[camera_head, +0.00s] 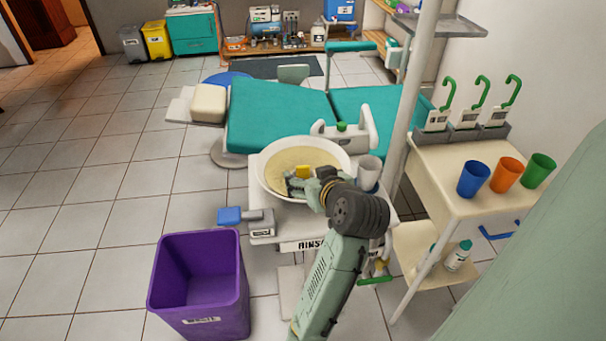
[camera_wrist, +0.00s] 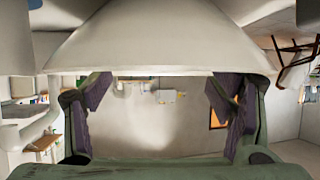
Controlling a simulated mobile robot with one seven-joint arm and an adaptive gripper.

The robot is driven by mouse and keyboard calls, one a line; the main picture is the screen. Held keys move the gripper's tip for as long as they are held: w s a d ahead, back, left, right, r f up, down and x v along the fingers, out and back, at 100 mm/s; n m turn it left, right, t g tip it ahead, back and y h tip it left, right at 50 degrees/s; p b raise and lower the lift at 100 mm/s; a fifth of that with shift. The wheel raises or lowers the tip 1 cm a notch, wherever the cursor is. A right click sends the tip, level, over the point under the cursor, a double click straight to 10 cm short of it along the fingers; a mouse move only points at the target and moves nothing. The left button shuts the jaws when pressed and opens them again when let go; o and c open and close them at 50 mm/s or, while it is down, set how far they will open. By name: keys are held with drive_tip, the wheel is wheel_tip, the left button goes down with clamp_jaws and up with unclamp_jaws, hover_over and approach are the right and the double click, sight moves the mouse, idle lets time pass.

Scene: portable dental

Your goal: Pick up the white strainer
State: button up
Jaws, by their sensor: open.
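I cannot clearly make out a white strainer in either view. A cream-white round bowl (camera_head: 268,188) stands on the rinse unit in the head view. My gripper (camera_head: 297,184) is at the near side of the bowl, over its inside; the height between them is hard to judge. A small yellow piece (camera_head: 302,171) shows at the fingertips, and I cannot tell what it is. In the wrist view, which looks upside down, my gripper (camera_wrist: 160,105) has its purple-padded fingers wide apart with nothing seen between them. A large pale curved surface (camera_wrist: 155,45) fills the top there.
A white cup (camera_head: 368,170) stands right of the bowl, close to my arm. A pole (camera_head: 408,95) rises behind it. A side table (camera_head: 432,175) holds blue, orange and green cups. A purple bin (camera_head: 200,285) stands at lower left. The floor at left is clear.

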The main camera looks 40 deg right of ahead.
sight(304, 171)
drive_tip(key=x, duration=0.6)
drive_tip(key=shift+w+f+p, duration=0.1)
drive_tip(key=shift+w+p, duration=0.1)
drive_tip(key=shift+p, duration=0.15)
drive_tip(key=shift+c, duration=0.2)
drive_tip(key=c, duration=1.2)
